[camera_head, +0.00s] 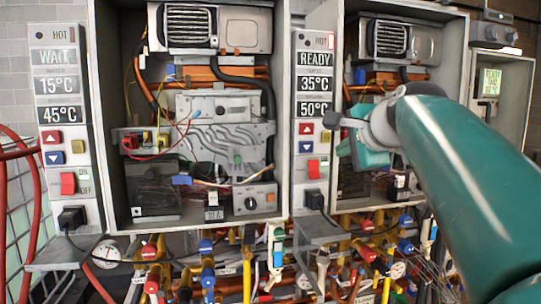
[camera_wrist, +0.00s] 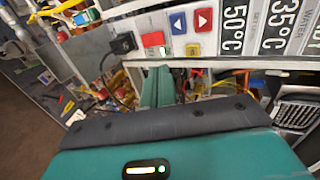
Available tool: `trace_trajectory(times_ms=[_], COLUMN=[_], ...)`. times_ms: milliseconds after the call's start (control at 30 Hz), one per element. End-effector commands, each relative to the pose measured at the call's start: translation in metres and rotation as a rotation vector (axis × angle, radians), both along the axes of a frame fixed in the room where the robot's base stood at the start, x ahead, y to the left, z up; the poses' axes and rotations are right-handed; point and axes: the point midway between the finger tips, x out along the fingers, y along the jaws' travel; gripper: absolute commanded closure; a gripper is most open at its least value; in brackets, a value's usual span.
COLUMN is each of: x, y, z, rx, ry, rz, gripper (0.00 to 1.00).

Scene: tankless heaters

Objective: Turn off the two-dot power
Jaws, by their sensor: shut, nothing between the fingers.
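Two control panels with red power switches show in the head view. The left panel (camera_head: 64,115) reads WAIT, 15°C and 45°C, with its red switch (camera_head: 68,183) low on it. The middle panel (camera_head: 313,115) reads READY, 35°C and 50°C, with its red switch (camera_head: 314,168) below the buttons. I cannot make out two dots on either. My teal gripper (camera_head: 347,149) is right of the middle panel, partly hidden by my arm. In the wrist view, my gripper (camera_wrist: 160,70) is shut and empty, its tips close to the red switch (camera_wrist: 152,39); contact cannot be told.
Open heater cabinets (camera_head: 103,150) stand beside the panels, their edges jutting forward. A black plug (camera_head: 314,199) sits under the middle switch. Coloured pipes and valves (camera_head: 207,265) crowd the space below. A yellow button (camera_wrist: 193,50) is next to the switch.

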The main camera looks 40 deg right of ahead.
Motion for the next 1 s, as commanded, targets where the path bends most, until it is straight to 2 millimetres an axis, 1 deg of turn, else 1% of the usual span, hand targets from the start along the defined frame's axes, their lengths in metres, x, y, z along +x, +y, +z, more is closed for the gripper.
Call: trace_trajectory(times_ms=[100, 700, 1000], x=[-0.0039, -0.0087, -0.0085], y=[0.003, 0.0073, 0.0098], z=[0.0023, 0.002, -0.0042], rx=[0.0, 0.008, 0.037], ry=[0.002, 0.029, 0.076], rz=[0.0, -0.011, -0.011], gripper=[1.0, 1.0, 1.0])
